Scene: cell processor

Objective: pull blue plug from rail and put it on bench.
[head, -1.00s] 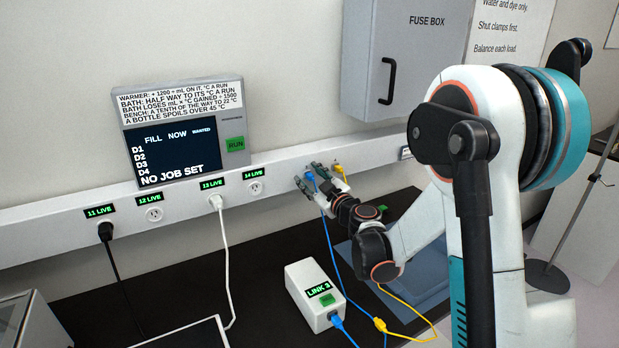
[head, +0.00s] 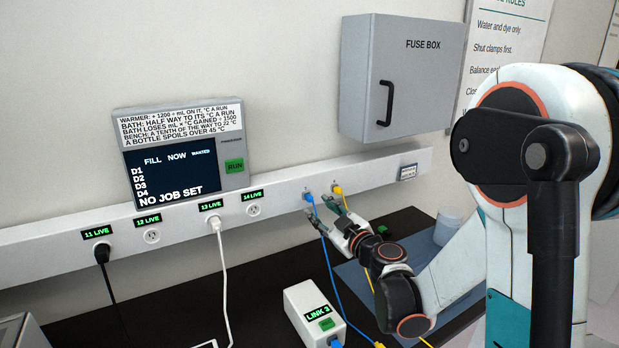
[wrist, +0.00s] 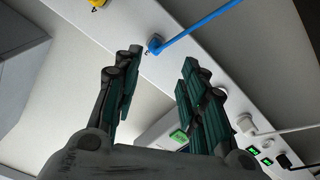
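The blue plug (head: 309,198) sits at the white rail (head: 285,191), with its blue cable hanging down past the bench. In the wrist view the blue plug (wrist: 156,44) is just beyond the fingertips, at the rail. My gripper (head: 328,212) is a little below and right of the plug in the head view. In the wrist view my gripper (wrist: 162,58) is open, with nothing between its fingers. The dark bench (head: 270,255) runs below the rail.
A yellow plug (head: 337,189) sits in the rail just right of the blue one. A white LINK 3 box (head: 314,316) stands on the bench under the gripper. Black (head: 102,252) and white (head: 215,223) plugs are farther left. The fuse box (head: 402,78) hangs above.

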